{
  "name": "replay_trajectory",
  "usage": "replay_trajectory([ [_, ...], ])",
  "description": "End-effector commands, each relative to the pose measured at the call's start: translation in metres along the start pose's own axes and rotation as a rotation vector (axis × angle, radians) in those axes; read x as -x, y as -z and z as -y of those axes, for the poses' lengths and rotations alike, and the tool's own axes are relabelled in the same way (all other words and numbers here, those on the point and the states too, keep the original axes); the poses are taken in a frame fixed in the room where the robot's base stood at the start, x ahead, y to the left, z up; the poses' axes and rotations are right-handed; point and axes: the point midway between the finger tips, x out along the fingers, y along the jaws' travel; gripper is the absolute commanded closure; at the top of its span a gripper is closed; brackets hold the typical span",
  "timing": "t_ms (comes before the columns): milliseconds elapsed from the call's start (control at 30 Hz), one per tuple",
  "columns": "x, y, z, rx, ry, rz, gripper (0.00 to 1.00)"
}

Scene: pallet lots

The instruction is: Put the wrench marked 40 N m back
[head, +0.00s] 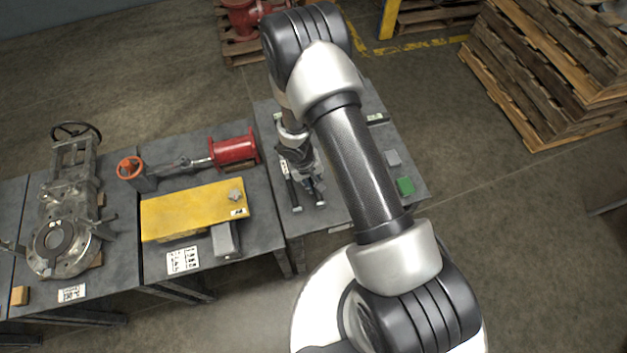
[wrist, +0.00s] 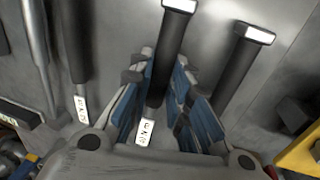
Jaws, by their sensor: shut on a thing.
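My gripper (wrist: 163,72) is shut on a dark wrench handle (wrist: 160,82), which runs between the blue finger pads in the wrist view. That wrench has a white end at the top and a small white label near the palm; I cannot read the label surely. A second dark wrench (wrist: 243,65) with a white end is just right of the fingers. Another dark handle (wrist: 76,50) with a white label is to the left, beside a grey metal bar (wrist: 38,50). In the head view my gripper (head: 310,190) is low over the right-hand grey table (head: 345,215), and my arm hides part of it.
A yellow plate (head: 190,212) and a red cylinder (head: 235,150) are on the middle table. A flanged valve (head: 62,235) is on the left table. Stacked pallets (head: 545,80) stand back right.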

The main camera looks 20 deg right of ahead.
Motion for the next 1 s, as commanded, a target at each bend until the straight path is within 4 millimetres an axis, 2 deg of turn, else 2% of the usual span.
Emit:
replay_trajectory([
  [1000,-0.011,0.0,0.002,-0.001,0.0,-0.001,1.0],
])
